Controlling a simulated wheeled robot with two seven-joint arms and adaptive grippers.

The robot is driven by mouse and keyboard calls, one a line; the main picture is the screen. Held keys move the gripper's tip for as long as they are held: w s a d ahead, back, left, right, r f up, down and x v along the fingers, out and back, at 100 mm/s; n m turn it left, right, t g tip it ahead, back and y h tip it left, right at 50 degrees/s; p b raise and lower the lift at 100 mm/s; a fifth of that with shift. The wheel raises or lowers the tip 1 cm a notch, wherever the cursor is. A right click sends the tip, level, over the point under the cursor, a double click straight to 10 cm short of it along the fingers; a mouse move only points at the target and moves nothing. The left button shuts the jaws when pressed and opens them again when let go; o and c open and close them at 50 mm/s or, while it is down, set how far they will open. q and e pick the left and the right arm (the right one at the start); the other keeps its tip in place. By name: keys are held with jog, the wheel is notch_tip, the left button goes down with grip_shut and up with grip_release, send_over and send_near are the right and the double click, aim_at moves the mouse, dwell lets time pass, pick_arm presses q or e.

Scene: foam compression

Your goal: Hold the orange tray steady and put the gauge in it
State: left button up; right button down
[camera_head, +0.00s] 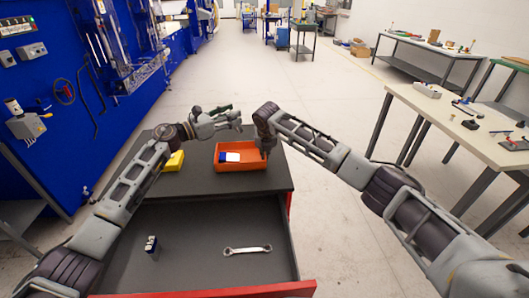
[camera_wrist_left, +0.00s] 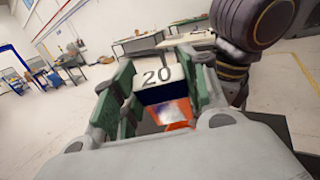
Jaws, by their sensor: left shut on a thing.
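The orange tray (camera_head: 241,166) lies on the dark top of the cabinet in the head view. A white and blue item (camera_head: 229,157) is inside it. My left gripper (camera_head: 230,117) is beyond the tray and a little to its left. In the left wrist view its green fingers are shut on the gauge (camera_wrist_left: 160,77), a white and dark blue block marked 20. The gauge is not clear in the head view. My right gripper (camera_head: 265,148) points down at the tray's right wall. Its fingers are too small and hidden to tell whether they grip the wall.
A yellow item (camera_head: 174,161) lies left of the tray, partly behind my left arm. The open drawer (camera_head: 200,225) in front holds a wrench (camera_head: 247,250) and a small dark and white item (camera_head: 151,246). A blue machine wall (camera_head: 70,130) stands at left, a workbench (camera_head: 450,110) at right.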

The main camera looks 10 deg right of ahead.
pick_arm(q)
jog(key=shift+f, duration=4.9)
jog(key=o, duration=1.5)
jog(key=shift+c, duration=0.2)
jog(key=shift+f, duration=0.1)
jog(key=shift+f, duration=0.1)
jog(key=shift+a, duration=0.1)
jog(key=v, duration=1.1)
jog(key=shift+s+a, duration=0.15)
jog(key=shift+a, duration=0.25)
pick_arm(e)
jog(key=c, duration=2.1)
grip_release()
